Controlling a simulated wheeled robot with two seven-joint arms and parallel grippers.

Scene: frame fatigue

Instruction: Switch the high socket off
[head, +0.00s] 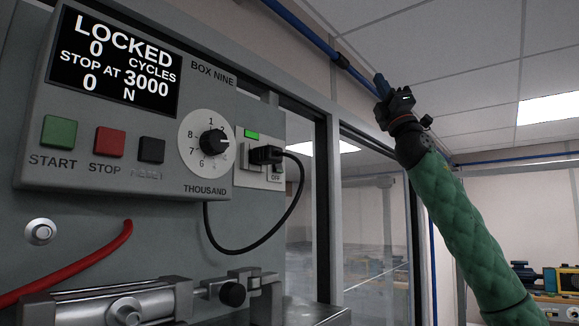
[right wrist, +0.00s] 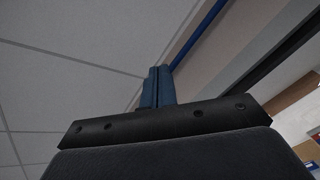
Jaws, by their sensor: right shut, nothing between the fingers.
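A socket (head: 243,177) is on the right side of the grey machine panel, with a black plug (head: 266,154) in it and a black cable looping down. A green lit strip (head: 252,135) shows above the plug. A small dark switch (head: 277,169) sits right of the plug above an "OFF" label, partly hidden by the plug; its position is too small to tell. My right gripper (head: 381,84) is raised to the right of and above the socket, well apart from it. Its blue fingers (right wrist: 157,87) are shut and empty, pointing up toward the ceiling. My left gripper is not in view.
The control box display (head: 116,62) reads "LOCKED". Beside it are a numbered dial (head: 207,141), a green start button (head: 59,133) and a red stop button (head: 109,142). A metal clamp (head: 130,305) stands below. A grey frame post (head: 328,220) rises between socket and arm.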

